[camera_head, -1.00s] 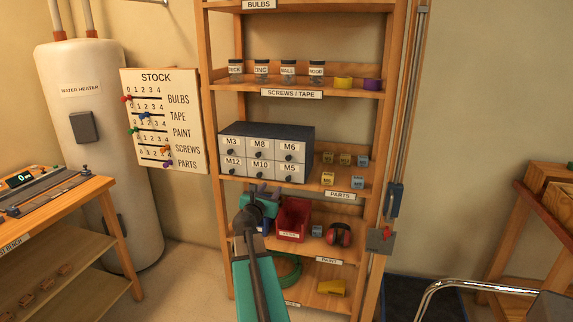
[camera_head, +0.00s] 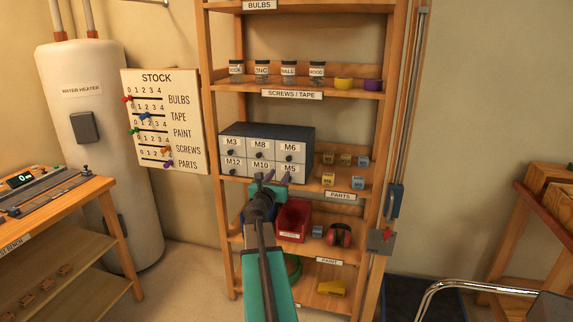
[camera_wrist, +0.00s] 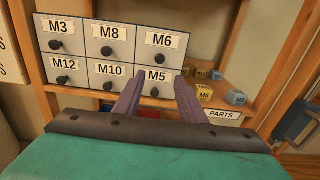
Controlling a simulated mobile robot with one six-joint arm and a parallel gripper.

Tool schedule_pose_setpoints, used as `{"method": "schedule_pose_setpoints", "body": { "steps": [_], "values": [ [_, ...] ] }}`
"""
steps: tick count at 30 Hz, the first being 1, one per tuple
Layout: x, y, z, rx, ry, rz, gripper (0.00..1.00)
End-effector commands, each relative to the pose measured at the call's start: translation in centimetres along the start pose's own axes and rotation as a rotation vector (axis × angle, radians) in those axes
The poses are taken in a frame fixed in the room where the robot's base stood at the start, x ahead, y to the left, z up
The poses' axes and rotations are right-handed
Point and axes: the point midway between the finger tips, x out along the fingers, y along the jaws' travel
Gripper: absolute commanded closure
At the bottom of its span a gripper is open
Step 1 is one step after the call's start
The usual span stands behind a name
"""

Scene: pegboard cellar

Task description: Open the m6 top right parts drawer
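The M6 drawer (camera_head: 291,149) is the top right front of a grey parts cabinet (camera_head: 290,132) on the parts shelf. It is flush with its neighbours, so it looks closed. Its dark knob (camera_wrist: 157,58) shows below the M6 label in the wrist view. My gripper (camera_head: 269,179) is in front of the cabinet's lower row, below the M6 drawer. In the wrist view my gripper (camera_wrist: 158,90) has its two purple fingers apart with nothing between them.
Small yellow and blue boxes (camera_head: 328,179) sit right of the cabinet. A red bin (camera_head: 292,222) and red earmuffs (camera_head: 340,235) are on the shelf below. The wooden shelf upright (camera_head: 380,130) stands at the right.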

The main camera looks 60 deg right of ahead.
Motion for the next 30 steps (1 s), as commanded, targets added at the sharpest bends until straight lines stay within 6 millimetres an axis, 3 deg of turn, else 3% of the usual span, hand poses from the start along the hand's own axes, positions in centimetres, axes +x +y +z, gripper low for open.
{"method": "schedule_pose_setpoints", "body": {
  "steps": [30],
  "values": [
    [9.3, -0.1, 0.0, 0.000, 0.001, -0.003, 0.63]
  ]
}}
